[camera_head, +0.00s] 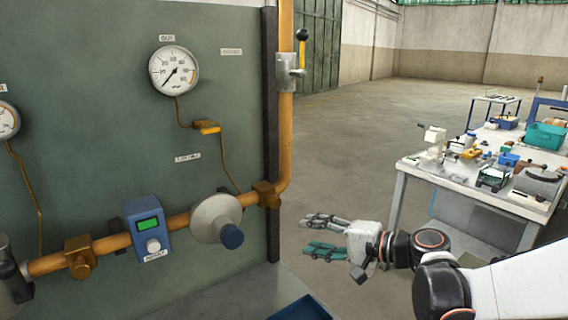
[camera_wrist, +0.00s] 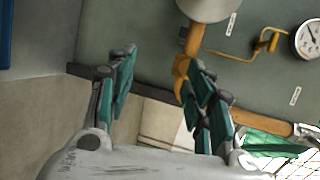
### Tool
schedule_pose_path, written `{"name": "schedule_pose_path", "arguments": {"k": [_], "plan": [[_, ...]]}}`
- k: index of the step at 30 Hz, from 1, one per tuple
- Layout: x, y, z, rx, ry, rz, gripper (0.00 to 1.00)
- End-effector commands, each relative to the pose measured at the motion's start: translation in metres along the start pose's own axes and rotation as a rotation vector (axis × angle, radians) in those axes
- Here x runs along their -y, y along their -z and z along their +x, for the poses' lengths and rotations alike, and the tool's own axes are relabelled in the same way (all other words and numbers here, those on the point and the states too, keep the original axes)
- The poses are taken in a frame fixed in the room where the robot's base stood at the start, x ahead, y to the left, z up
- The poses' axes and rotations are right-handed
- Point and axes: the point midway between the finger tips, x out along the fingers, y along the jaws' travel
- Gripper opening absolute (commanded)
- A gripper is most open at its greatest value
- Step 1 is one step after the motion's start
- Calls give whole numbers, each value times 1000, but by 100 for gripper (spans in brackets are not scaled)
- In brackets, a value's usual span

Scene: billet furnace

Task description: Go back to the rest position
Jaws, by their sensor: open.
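My gripper (camera_head: 312,236) is open and empty, with teal pads on its fingers. In the head view it hangs in free air to the right of the green panel (camera_head: 100,110), pointing left, with my arm reaching in from the right. In the wrist view the two fingers of my gripper (camera_wrist: 160,88) stand well apart with nothing between them. The panel and its orange pipe (camera_wrist: 194,38) show beyond the fingers, tilted in this view. I see no contact between the fingers and the pipe.
The orange pipe (camera_head: 285,130) carries a yellow-handled valve (camera_head: 300,60), a blue digital box (camera_head: 148,226) and a grey round fitting (camera_head: 216,219). A gauge (camera_head: 174,70) hangs above. A cluttered white workbench (camera_head: 440,172) stands at the right. Open floor (camera_head: 350,130) lies between.

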Motion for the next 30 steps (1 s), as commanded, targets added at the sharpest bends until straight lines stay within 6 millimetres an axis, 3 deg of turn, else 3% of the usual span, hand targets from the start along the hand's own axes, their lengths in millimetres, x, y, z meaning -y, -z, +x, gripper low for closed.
{"name": "schedule_pose_path", "arguments": {"k": [3,11,24,30], "plan": [[-9,-22,-9,-28,-147,-97,48],[-36,-55,-48,-84,-454,-342,48],[-76,-96,-153,-124,-900,-764,48],[-86,-104,-188,-125,-1029,-886,48]]}}
